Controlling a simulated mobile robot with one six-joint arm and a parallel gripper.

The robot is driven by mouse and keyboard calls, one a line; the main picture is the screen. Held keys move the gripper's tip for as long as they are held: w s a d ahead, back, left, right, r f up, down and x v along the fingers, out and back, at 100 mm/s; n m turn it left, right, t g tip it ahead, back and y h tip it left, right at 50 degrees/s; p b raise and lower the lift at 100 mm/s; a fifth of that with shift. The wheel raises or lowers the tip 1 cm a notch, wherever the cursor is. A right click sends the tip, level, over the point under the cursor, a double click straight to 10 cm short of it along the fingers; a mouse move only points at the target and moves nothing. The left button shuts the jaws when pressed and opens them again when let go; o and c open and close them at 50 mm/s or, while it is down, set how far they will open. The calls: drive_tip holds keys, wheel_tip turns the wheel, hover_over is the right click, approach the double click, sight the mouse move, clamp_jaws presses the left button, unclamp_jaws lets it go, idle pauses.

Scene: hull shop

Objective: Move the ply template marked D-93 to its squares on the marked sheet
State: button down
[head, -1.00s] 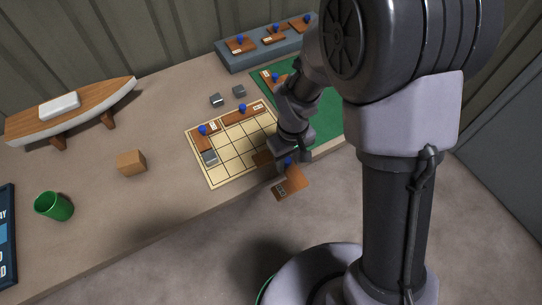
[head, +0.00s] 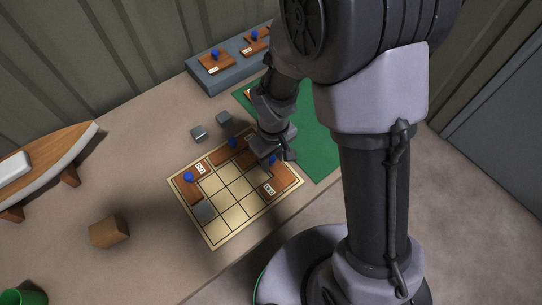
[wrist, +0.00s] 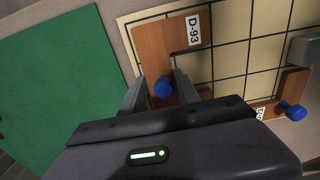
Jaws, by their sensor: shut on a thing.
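My gripper (head: 268,152) is shut on the blue knob (wrist: 163,87) of the brown template labelled D-93 (wrist: 155,44). In the head view this template (head: 284,180) is over the right end of the marked sheet (head: 215,239), its label facing the front. The sheet is cream with a dark grid and also shows in the wrist view (wrist: 236,58). I cannot tell whether the template touches it. Two other brown templates with blue knobs lie on the sheet, one at its left (head: 198,171) and one along its back edge (head: 222,155). My arm hides part of the back right.
A grey block (head: 204,212) sits on the sheet at the left. Two grey blocks (head: 199,132) stand behind it. A green mat (head: 318,150) lies to the right. A grey-blue stand (head: 205,83) holds more templates. A wooden block (head: 109,232) and a boat model (head: 45,160) are left.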

drive_tip(key=shift+f, duration=0.1)
drive_tip(key=c, duration=0.9)
unclamp_jaws()
wheel_tip(320, 180, up, 12)
drive_tip(key=p, duration=0.5)
wheel_tip(320, 180, up, 9)
drive_tip(key=m+t, duration=0.2)
drive_tip(key=m, duration=0.2)
hover_over(273, 157)
drive_tip(key=s+d, duration=0.1)
drive_tip(key=d, duration=0.2)
drive_tip(key=s+d+r+m+t, duration=0.1)
drive_tip(key=s+r+m, duration=0.1)
drive_tip(key=s+r, duration=0.1)
drive_tip(key=s+d+r+m+t+y, duration=0.1)
drive_tip(key=s+r+m, duration=0.1)
drive_tip(key=s+r, duration=0.1)
drive_tip(key=s+d+r+m+t+y, duration=0.1)
drive_tip(key=s+r+m, duration=0.2)
drive_tip(key=s+r, duration=0.1)
drive_tip(key=shift+s+d+r+t, duration=0.1)
drive_tip(key=shift+d+r+t, duration=0.25)
drive_tip(key=shift+r+t, duration=0.05)
